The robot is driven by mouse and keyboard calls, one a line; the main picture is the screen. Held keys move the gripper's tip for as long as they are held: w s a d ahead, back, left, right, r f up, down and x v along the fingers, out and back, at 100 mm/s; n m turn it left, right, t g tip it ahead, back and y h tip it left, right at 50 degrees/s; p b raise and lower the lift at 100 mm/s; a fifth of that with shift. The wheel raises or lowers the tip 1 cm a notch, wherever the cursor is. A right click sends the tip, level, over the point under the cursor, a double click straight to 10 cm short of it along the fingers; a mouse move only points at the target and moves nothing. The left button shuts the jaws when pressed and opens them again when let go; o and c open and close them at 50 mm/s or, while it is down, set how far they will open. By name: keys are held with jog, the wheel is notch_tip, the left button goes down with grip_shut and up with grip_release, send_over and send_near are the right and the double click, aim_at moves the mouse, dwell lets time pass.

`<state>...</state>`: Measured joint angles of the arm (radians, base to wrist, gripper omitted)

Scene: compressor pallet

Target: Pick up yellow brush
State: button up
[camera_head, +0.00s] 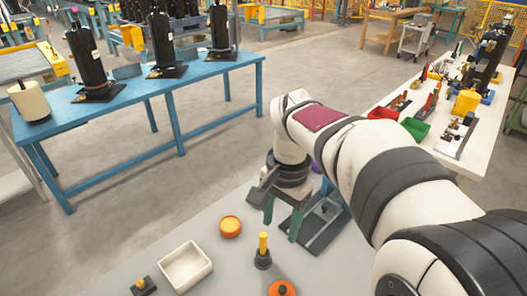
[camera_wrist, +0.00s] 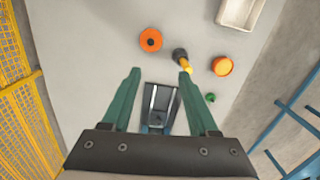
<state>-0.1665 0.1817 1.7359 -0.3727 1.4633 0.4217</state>
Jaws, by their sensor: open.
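The yellow brush, an upright yellow handle on a dark round base (camera_head: 263,258), stands on the grey table in the head view. In the wrist view its yellow handle (camera_wrist: 187,65) is close to the tip of the right green finger. My gripper (camera_head: 282,222) has its green fingers pointing down, spread apart, behind the brush in the head view. In the wrist view my gripper (camera_wrist: 160,74) is open, with nothing held between the fingers. I cannot tell the exact height of the fingertips above the table.
A dark grey fixture (camera_wrist: 160,103) shows between and below the fingers. An orange disc with a dark centre (camera_wrist: 151,40), an orange-yellow round piece (camera_wrist: 222,67), a small green piece (camera_wrist: 210,97) and a white tray (camera_wrist: 238,12) are around the brush. A small black piece with a yellow knob (camera_head: 143,286) is front left.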

jog(key=m, duration=0.1)
send_over(263, 242)
jog(key=w, duration=0.1)
notch_tip(263, 242, down, 4)
jog(key=r, duration=0.1)
jog(key=shift+h, duration=0.3)
notch_tip(263, 242, down, 16)
jog(key=shift+r, duration=0.15)
grip_shut()
